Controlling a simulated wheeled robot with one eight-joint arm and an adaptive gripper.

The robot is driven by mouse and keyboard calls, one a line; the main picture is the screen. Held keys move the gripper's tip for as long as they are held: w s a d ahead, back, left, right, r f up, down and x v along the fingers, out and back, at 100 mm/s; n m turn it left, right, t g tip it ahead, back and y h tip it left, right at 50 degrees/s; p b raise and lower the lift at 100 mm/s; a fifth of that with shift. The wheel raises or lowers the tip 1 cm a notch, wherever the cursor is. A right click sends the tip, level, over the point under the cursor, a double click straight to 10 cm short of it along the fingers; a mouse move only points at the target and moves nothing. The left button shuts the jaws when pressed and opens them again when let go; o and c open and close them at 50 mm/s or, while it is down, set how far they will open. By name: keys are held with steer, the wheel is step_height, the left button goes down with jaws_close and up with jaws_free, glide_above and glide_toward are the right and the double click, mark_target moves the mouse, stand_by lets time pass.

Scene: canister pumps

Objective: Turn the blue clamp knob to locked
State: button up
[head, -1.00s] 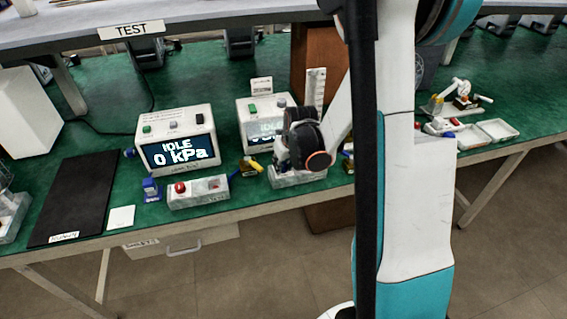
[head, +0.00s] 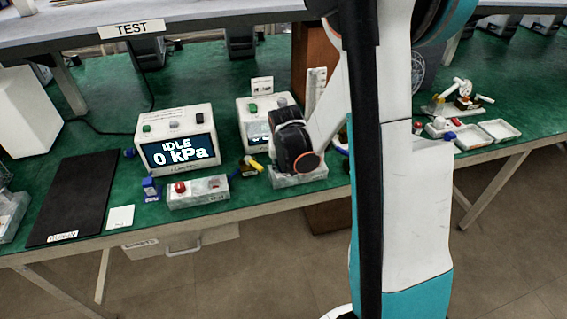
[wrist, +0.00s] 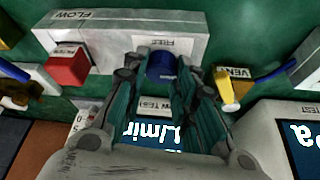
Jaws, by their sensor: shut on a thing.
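In the head view, my gripper (head: 284,150) is over the matching metal block (head: 299,178) at the front edge of the green bench. My wrist hides the knob there.
A yellow vent lever (wrist: 227,90) and a red block (wrist: 68,68) flank my fingers. Two display boxes, left (head: 178,140) and right (head: 252,115), stand behind. A red-button block (head: 198,191) is to the left. Trays (head: 499,129) lie at far right.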

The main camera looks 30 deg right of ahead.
steer(key=o, duration=1.1)
steer(key=shift+c, duration=0.2)
steer(key=shift+r, duration=0.15)
steer(key=v, duration=1.1)
steer(key=shift+s+a+r, duration=0.15)
steer(key=shift+s+r, duration=0.1)
steer(key=shift+r, duration=0.05)
